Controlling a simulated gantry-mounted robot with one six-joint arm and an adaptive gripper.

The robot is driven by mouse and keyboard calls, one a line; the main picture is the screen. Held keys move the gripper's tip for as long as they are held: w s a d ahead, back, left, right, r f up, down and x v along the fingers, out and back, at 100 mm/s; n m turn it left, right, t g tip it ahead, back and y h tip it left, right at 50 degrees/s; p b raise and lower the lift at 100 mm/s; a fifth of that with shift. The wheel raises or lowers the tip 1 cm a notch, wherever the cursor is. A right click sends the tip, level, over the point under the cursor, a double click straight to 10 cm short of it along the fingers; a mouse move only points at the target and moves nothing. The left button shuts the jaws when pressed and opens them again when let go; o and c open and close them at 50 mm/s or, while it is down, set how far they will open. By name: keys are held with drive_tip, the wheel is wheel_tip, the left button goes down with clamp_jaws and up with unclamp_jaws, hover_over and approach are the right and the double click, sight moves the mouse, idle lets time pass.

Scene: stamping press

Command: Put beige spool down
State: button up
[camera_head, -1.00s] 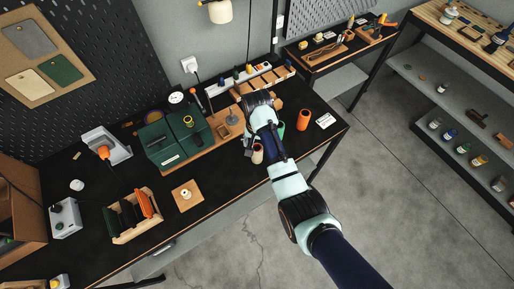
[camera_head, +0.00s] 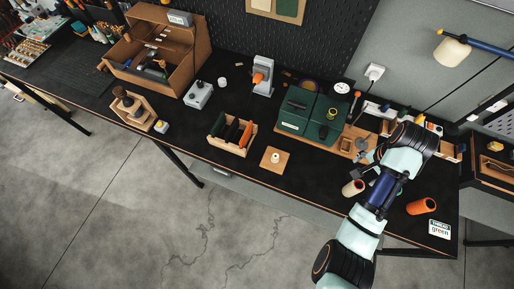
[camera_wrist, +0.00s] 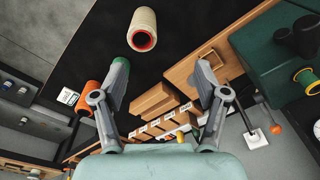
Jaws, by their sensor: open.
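The beige spool (camera_head: 353,187) is on the black workbench near its front edge, beside my arm. In the wrist view the beige spool (camera_wrist: 142,28) shows an orange-red ring at its near end and lies beyond my fingertips, apart from them. My gripper (camera_wrist: 160,75) is open, its fingers wide apart with nothing held between them. In the head view my gripper (camera_head: 369,160) is partly hidden by my own wrist.
A card reading "green" (camera_head: 440,229) lies at the bench's right end. A green machine (camera_head: 300,122) and a wooden board (camera_head: 353,143) are behind the spools. A small wooden block with a pin (camera_head: 274,160) is left along the front. Bare bench top lies between it and the beige spool.

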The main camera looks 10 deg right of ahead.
drive_tip(key=w+a+r+n+t+h, duration=0.1)
drive_tip(key=w+a+r+n+t, duration=0.2)
drive_tip(key=a, duration=0.5)
drive_tip(key=w+a+r+n+t, duration=0.2)
drive_tip(key=w+a+n, duration=0.15)
drive_tip(key=a, duration=0.45)
drive_tip(key=w+a+r+n+t+h, duration=0.1)
drive_tip(key=w+a+r+n+t, duration=0.15)
drive_tip(key=w+a, duration=0.4)
drive_tip(key=s+a+r+n+t+y, duration=0.1)
drive_tip(key=s+a+r+n+t, duration=0.1)
drive_tip(key=a+r, duration=0.3)
drive_tip(key=s+a+r+n+t+y, duration=0.1)
drive_tip(key=s+a+r+n, duration=0.3)
drive_tip(key=a, duration=0.7)
drive_tip(key=shift+s+a+r+t+y, duration=0.25)
drive_tip(key=shift+r+t, duration=0.2)
drive_tip(key=shift+t, duration=0.4)
